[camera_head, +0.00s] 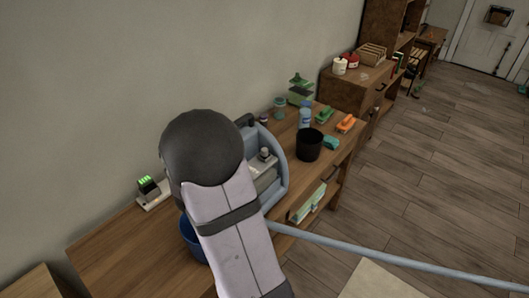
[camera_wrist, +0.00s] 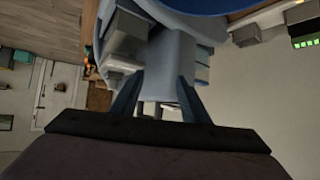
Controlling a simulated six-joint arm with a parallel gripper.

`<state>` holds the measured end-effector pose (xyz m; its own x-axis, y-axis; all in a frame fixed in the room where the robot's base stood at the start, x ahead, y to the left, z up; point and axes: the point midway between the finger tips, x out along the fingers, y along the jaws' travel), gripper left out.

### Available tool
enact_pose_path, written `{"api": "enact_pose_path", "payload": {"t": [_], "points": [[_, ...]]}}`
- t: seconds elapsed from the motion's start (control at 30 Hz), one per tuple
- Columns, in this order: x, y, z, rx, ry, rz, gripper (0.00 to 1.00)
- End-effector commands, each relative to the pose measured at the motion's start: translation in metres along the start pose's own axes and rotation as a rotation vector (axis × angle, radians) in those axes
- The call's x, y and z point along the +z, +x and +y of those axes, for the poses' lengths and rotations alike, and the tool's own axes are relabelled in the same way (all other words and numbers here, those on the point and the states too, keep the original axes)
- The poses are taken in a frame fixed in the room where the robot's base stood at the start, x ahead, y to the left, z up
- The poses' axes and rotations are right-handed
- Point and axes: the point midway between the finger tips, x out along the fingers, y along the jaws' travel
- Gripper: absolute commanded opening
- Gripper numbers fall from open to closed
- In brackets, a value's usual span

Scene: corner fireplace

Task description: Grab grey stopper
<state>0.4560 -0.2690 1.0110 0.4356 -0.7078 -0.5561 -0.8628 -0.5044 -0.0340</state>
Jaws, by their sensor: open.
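My gripper (camera_wrist: 160,98) is open in the wrist view, with its two blue-grey fingers apart and pointing up the picture. Between and beyond the fingers lies a blue-grey machine (camera_wrist: 172,62); I cannot tell whether they touch it. In the head view the machine (camera_head: 279,163) stands on the wooden table, partly hidden by my arm. A small grey piece (camera_head: 264,153) sits on the light block inside its curved frame; it may be the grey stopper, but it is too small to be sure. My gripper is hidden behind my arm there.
A black cup (camera_head: 309,146), a blue bottle (camera_head: 305,118) and green and orange tools stand right of the machine. A blue container (camera_head: 190,238) is left of my arm, and a charger with green lights (camera_head: 148,188) is near the wall. The table's front left is bare.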

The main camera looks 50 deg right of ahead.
Motion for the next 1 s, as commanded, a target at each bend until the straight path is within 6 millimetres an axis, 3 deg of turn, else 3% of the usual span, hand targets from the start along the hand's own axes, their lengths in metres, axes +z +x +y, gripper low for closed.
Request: {"api": "enact_pose_path", "payload": {"t": [0.1, 0.3, 1.0], "points": [[-0.025, 0.008, 0.04, 0.128, 0.051, 0.095, 0.42], [-0.047, 0.009, 0.075, 0.239, 0.09, 0.186, 0.42], [-0.056, 0.032, 0.086, 0.254, 0.096, 0.2, 0.42]]}}
